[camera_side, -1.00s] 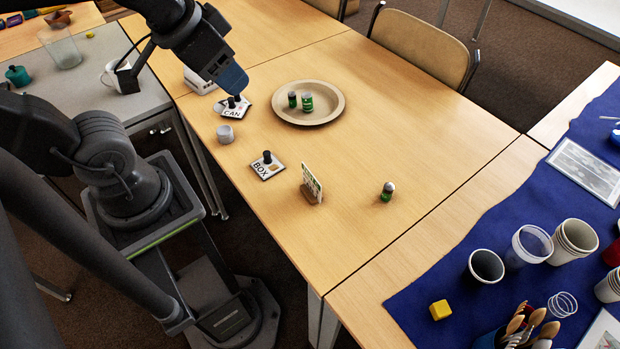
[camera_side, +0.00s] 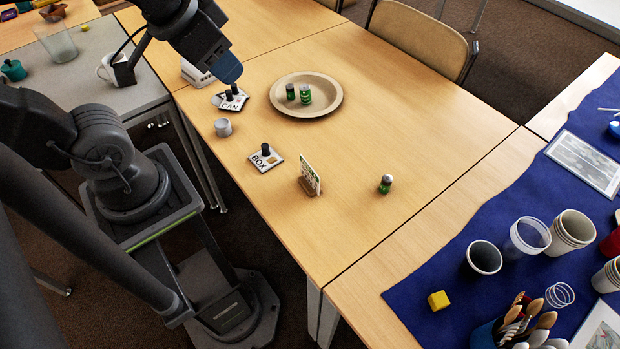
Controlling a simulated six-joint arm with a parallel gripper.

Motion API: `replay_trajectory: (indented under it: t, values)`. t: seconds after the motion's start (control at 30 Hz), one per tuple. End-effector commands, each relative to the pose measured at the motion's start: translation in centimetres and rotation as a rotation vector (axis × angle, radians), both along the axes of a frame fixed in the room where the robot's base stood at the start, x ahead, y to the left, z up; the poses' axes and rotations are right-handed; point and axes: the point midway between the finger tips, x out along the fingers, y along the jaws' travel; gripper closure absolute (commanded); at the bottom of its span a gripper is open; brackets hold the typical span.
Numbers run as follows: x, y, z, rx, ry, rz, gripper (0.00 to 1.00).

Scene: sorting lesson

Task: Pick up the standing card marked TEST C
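A small standing card (camera_side: 311,177) is upright in a brown wooden holder near the table's middle. It is turned nearly edge-on to the side view, so its marking cannot be read. My gripper (camera_side: 229,70) is above the table at the upper left, over the flat card marked CAN (camera_side: 231,105), well apart from the standing card. Its blue-grey end shows, but the fingers cannot be told apart. No held thing is seen.
A flat card marked BOX (camera_side: 260,163) and a small grey cup (camera_side: 223,127) lie to the left. A round tan tray (camera_side: 334,106) holds two green cans. A green can (camera_side: 385,184) stands right of the standing card. Bare tabletop surrounds the standing card.

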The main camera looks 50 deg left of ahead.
Motion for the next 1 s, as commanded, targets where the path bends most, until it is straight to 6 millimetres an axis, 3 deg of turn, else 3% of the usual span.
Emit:
replay_trajectory:
  t: [0.27,0.47,0.67,0.8,1.0]
  values:
    - [1.1,-0.1,-0.4,0.046,0.035,-0.08,0.66]
    - [5.2,-0.9,-2.9,0.207,0.158,-0.405,0.66]
    - [9.5,-2.2,-7.4,0.361,0.288,-0.813,0.66]
    - [11.9,-3.4,-11.6,0.444,0.372,-1.111,0.66]
    - [13.7,-4.8,-17.1,0.513,0.455,-1.456,0.66]
